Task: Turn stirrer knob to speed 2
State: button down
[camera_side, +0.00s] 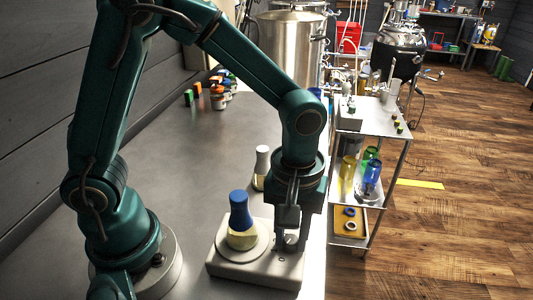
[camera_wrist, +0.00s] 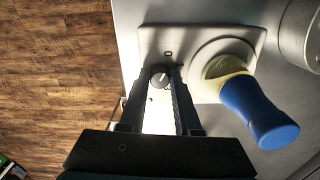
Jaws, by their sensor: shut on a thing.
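The stirrer (camera_side: 255,267) is a pale flat box with a round plate on the grey table. A flask (camera_side: 241,232) with yellowish liquid and a blue cap stands on the plate; it also shows in the wrist view (camera_wrist: 255,108). The stirrer knob (camera_wrist: 160,79) is a small grey round knob on the stirrer beside the plate. My gripper (camera_side: 289,243) points down over the stirrer's right side. In the wrist view its fingertips (camera_wrist: 161,77) are shut on the knob. The pointer and speed marks are too small to read.
A second flask (camera_side: 262,167) with a pale top stands behind the stirrer. Small coloured jars (camera_side: 218,93) stand farther back on the table. A metal cart (camera_side: 372,122) with bottles is to the right, beyond the table edge.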

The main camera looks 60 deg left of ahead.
jog(key=m, duration=0.8)
jog(key=shift+m, duration=0.4)
jog(key=m, duration=0.4)
jog(key=shift+m, duration=1.8)
jog(key=c, duration=0.9)
grip_release()
